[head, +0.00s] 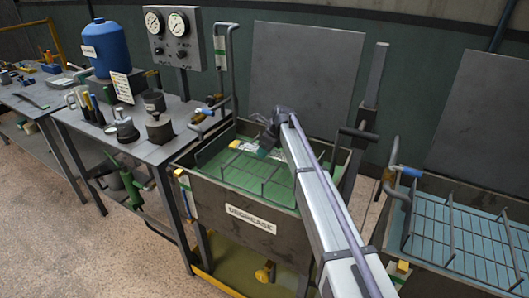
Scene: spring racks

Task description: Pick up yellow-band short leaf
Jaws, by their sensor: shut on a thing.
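The gripper is small in this view and partly covered by my own arm. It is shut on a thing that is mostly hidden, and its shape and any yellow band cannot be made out. I cannot tell whether that thing touches the rack or the bath. No short leaf with a yellow band can be picked out elsewhere in this view.
A second tank with a blue bath and wire rack (453,215) stands at the right. A bench (123,147) at the left holds a blue drum (106,48), dark weights and tools. Two gauges (171,22) and upright posts stand behind. A grey panel (305,70) rises behind the tank.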

